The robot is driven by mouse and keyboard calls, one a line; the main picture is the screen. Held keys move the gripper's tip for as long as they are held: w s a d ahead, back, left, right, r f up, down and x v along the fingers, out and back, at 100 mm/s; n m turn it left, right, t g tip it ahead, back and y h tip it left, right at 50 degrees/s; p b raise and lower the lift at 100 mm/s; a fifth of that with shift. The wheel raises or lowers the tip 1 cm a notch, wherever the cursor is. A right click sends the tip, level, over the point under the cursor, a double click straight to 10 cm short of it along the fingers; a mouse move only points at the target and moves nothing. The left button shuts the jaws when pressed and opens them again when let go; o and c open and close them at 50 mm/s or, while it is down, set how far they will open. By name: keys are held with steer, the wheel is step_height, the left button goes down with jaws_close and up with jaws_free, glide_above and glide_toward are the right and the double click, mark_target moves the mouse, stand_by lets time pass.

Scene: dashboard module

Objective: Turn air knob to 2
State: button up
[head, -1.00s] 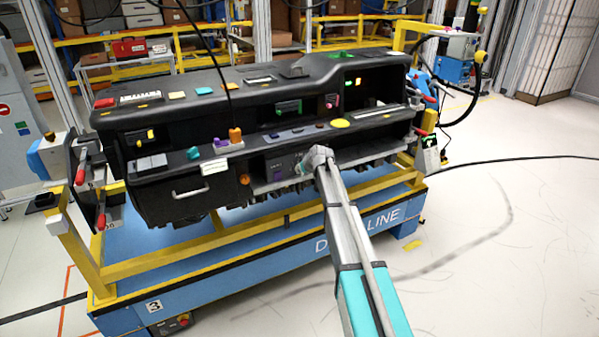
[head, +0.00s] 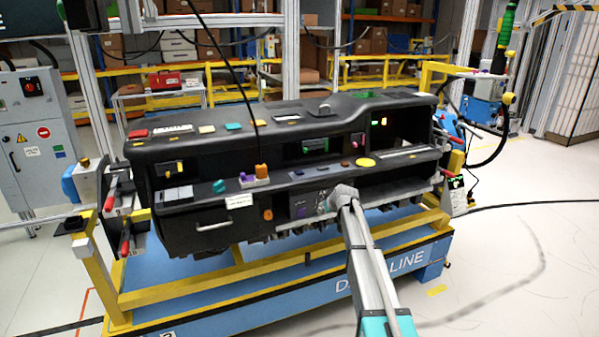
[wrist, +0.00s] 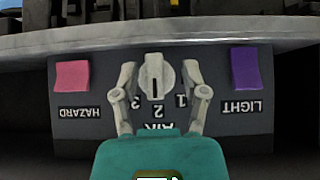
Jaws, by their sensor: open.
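In the wrist view the air knob (wrist: 156,72) is a pale round dial on a dark panel (wrist: 80,135), seen upside down. A dark line on the knob points down in the picture, towards the 2. The 1 is to the right and the 3 to the left. My gripper (wrist: 160,69) is open, with one finger on each side of the knob. Small gaps seem to show between fingers and knob; contact is hard to tell. In the head view my gripper (head: 342,196) is at the dashboard's lower middle and hides the knob.
A pink HAZARD button (wrist: 72,75) and a purple LIGHT button (wrist: 245,68) flank the knob. A grey ledge (wrist: 230,35) runs along the picture's top. In the head view the black dashboard (head: 210,235) rests on a yellow and blue stand (head: 300,292). Open floor is at right.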

steer(key=s+r+m+g+h+p, duration=0.1)
steer(key=s+r+g+p, duration=0.1)
steer(key=s, duration=1.2)
steer(key=s+r+m+g+h+p, duration=0.1)
steer(key=s+p, duration=0.4)
steer(key=s, duration=1)
steer(key=s+a+r+m+g+p, duration=0.1)
steer(key=s+r+g+p, duration=0.2)
steer(key=s, duration=1.2)
steer(key=shift+s+m+g+h+p, duration=0.25)
steer(key=shift+g+h+p, duration=0.2)
steer(key=shift+g, duration=0.75)
